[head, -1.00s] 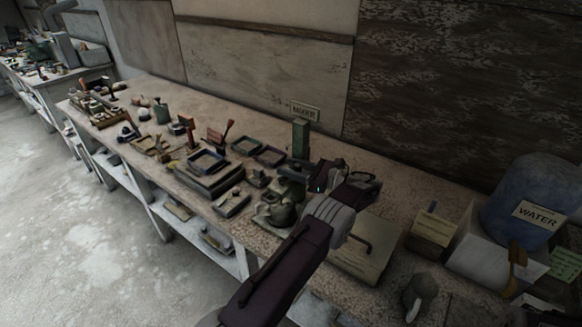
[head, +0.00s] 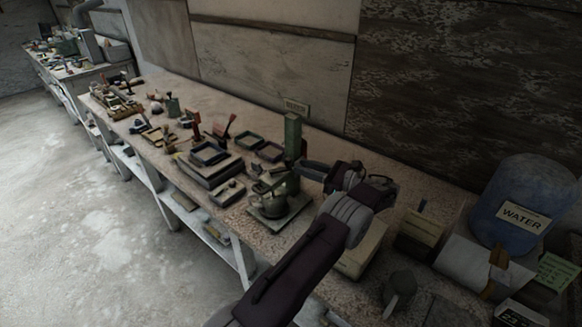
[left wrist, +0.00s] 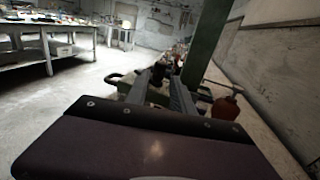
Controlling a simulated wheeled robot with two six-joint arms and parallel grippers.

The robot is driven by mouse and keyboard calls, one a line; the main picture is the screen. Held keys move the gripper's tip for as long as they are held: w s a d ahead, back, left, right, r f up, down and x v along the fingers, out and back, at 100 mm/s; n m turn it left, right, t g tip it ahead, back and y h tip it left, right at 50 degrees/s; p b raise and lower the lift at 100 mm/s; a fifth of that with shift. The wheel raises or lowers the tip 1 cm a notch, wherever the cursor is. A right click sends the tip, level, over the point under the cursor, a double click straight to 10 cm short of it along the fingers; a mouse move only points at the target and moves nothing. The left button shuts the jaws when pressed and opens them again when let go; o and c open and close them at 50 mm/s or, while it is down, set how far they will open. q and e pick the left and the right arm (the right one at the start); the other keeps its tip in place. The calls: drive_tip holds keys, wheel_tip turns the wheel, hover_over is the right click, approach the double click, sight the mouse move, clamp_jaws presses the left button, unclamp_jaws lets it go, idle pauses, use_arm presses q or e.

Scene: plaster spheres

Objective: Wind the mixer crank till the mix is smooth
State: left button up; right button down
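The mixer has a green upright post (head: 292,138), a dark round bowl (head: 270,186) and a flat square base (head: 281,209) on the bench. My left gripper (head: 308,170) is beside the post on its right, pointing left. In the left wrist view my left gripper (left wrist: 160,84) shows two dark fingers with a gap between them, open and empty. The green post (left wrist: 206,42) rises close beyond them. A thin rod with a reddish-brown knob (left wrist: 227,108), looking like the crank, is right of the fingers and apart from them. The mix cannot be seen. My right gripper is out of view.
A blue water container (head: 525,190) and boxes stand at the bench's right. A tan box (head: 365,250) is partly behind my left arm. Dark trays (head: 210,155) and small tools crowd the bench left of the mixer. The floor (head: 80,215) in front is clear.

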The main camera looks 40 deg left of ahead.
use_arm(q)
drive_tip(key=a, duration=0.3)
drive_tip(key=s+a+p, duration=0.1)
drive_tip(key=a, duration=0.5)
drive_tip(key=shift+s+r+p, duration=0.1)
drive_tip(key=shift+s+p, duration=0.1)
drive_tip(key=shift+p, duration=0.2)
clamp_jaws()
